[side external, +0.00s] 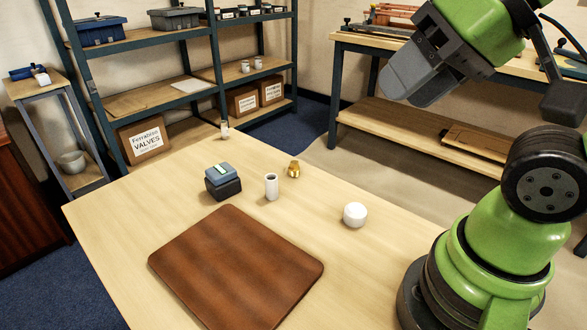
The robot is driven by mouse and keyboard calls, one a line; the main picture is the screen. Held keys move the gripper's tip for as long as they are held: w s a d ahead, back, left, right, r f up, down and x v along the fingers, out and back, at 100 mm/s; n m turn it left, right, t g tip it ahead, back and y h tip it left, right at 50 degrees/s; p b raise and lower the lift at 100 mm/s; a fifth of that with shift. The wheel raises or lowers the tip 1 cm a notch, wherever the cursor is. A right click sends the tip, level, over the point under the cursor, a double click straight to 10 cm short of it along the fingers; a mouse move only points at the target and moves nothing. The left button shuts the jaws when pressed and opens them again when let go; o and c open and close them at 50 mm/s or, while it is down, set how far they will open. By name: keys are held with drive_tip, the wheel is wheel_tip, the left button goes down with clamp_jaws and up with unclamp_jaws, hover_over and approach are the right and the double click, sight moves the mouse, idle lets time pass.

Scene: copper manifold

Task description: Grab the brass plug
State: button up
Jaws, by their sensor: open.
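The brass plug (293,169) is a small gold-coloured piece standing on the wooden table, just right of a white cylinder. My gripper (408,98) is at the upper right, raised well above the table and far from the plug. It is open, and nothing shows between its fingers. Nothing hides the plug from this side.
A white cylinder (271,187) stands close to the plug's left. A blue-grey box (222,181) is further left, a round white piece (355,214) to the right. A brown mat (236,268) lies in front. A small white item (225,130) stands at the far edge.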

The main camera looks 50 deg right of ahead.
drive_tip(key=o, duration=0.3)
drive_tip(key=shift+o, duration=0.2)
